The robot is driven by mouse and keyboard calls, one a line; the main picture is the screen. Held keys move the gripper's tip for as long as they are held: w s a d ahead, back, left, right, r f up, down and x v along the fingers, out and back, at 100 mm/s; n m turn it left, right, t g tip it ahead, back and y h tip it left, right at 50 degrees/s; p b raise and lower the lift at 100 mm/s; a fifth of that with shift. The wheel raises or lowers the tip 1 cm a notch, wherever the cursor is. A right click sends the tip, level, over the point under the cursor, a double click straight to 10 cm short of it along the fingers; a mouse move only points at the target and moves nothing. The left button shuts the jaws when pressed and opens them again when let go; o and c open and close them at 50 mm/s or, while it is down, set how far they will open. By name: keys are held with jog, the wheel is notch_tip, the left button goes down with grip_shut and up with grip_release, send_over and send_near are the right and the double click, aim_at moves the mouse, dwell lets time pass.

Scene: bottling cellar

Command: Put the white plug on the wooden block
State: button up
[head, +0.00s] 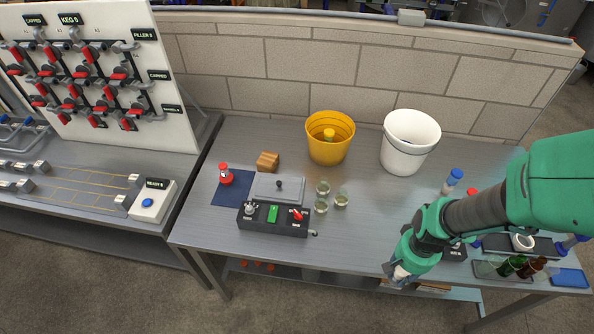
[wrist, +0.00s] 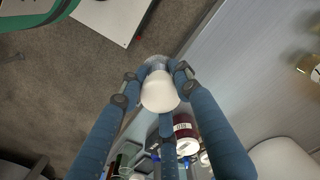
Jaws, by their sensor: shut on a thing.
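The white plug (wrist: 160,92) is held between my gripper's blue fingers (wrist: 158,72) in the wrist view. It is round-topped and white, and the fingers close around it. In the head view my gripper (head: 399,276) is at the table's front edge, right of centre, and a small pale part of the plug (head: 402,272) shows there. The wooden block (head: 267,161) is a small brown piece on the table, left of the yellow bucket and well to the left of my gripper. Nothing is seen on top of it.
A yellow bucket (head: 327,151) and a white bucket (head: 406,145) stand along the wall. A control box (head: 273,222), several small glass jars and a red-topped item (head: 225,174) on a blue mat (head: 231,190) lie near the block. The table's middle is clear.

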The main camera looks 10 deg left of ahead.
jog(key=w+a+r+p, duration=0.25)
jog(key=w+a, duration=0.25)
jog(key=w, duration=0.5)
jog(key=w+a+r+p, duration=0.2)
jog(key=w+a+r, duration=0.3)
jog(key=w, duration=0.4)
jog(key=w+a+r+p, duration=0.2)
jog(key=w+a, duration=0.4)
jog(key=w, duration=0.4)
jog(key=r+p, duration=0.2)
jog(key=p, duration=0.5)
send_over(268, 158)
jog(key=shift+w+a+f, duration=0.1)
jog(key=shift+f, duration=0.1)
jog(key=shift+f, duration=0.15)
jog(key=shift+f+p, duration=0.45)
jog(key=shift+f, duration=2.35)
jog(key=shift+f, duration=2.1)
